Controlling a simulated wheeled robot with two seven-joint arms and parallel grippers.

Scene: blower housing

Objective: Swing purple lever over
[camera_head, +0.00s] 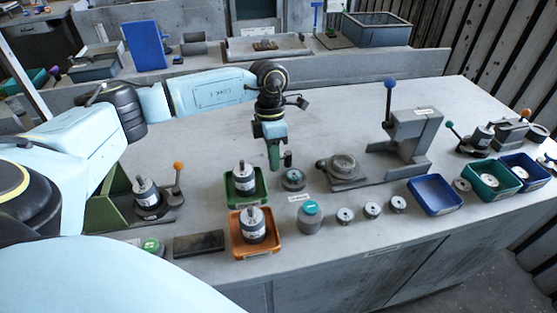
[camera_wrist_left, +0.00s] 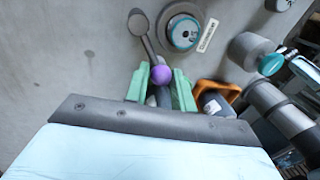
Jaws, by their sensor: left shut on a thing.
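The purple lever shows in the left wrist view as a purple ball knob (camera_wrist_left: 161,74) on a dark arm. The arm runs up and left to a round dark end. My left gripper (camera_wrist_left: 162,88) has its green fingers on either side of the lever just below the knob and is shut on it. In the head view my left gripper (camera_head: 274,157) points down at the table, and the knob is hidden there. Beside it is a round grey fixture with a teal-rimmed disc (camera_head: 293,177), which also shows in the left wrist view (camera_wrist_left: 183,33). My right gripper is not in view.
A green bin (camera_head: 258,197) and an orange bin (camera_head: 236,245), each holding a motor-like part, stand close in front of the gripper. A grey press (camera_head: 412,135) with a blue-knobbed lever is to the right. The table behind the gripper's right side is clear.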

